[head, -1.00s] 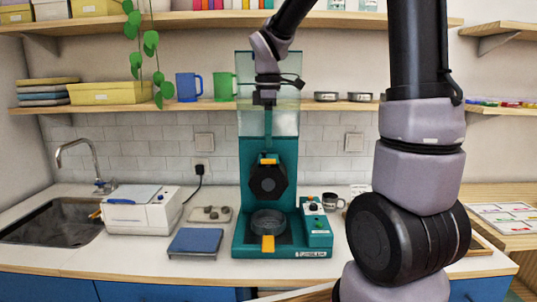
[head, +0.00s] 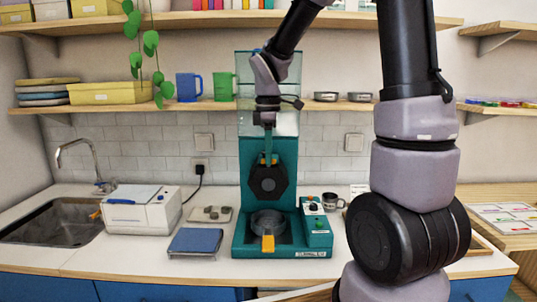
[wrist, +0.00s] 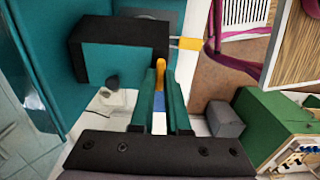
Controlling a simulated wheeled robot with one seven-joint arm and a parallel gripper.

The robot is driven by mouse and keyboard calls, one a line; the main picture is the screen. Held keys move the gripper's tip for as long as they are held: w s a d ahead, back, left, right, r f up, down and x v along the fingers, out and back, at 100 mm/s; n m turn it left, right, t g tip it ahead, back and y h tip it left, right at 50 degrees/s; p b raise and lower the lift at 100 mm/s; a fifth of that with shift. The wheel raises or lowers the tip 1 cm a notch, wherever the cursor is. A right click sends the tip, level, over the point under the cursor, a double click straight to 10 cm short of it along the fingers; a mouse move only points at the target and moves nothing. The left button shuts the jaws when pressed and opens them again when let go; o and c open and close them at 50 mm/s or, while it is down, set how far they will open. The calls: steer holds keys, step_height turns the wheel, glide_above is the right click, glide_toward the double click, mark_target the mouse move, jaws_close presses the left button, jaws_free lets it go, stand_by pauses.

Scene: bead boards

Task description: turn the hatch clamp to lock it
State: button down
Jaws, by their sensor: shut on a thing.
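The teal press (head: 253,150) stands on the counter with a black hexagonal hatch (head: 268,182) on its front. The hatch clamp (head: 268,160) is a small orange tab at the top of the hatch. My gripper (head: 268,152) reaches down from above, its fingers at the clamp. In the wrist view my gripper (wrist: 160,78) has its two teal fingers close on either side of the orange clamp (wrist: 160,70), shut on it. The fingers hide part of the clamp.
A round grey dish (head: 267,222) and an orange tab (head: 268,243) sit at the press's base. A teal control box (head: 317,228) is at its right, a blue-topped scale (head: 195,241) at its left. A clear panel (head: 284,75) rises behind my gripper.

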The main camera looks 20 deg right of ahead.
steer(key=shift+m, duration=0.3)
steer(key=m, duration=0.8)
steer(key=shift+m, duration=0.4)
steer(key=m, duration=0.4)
steer(key=shift+m, duration=2.2)
steer(key=c, duration=0.9)
jaws_free()
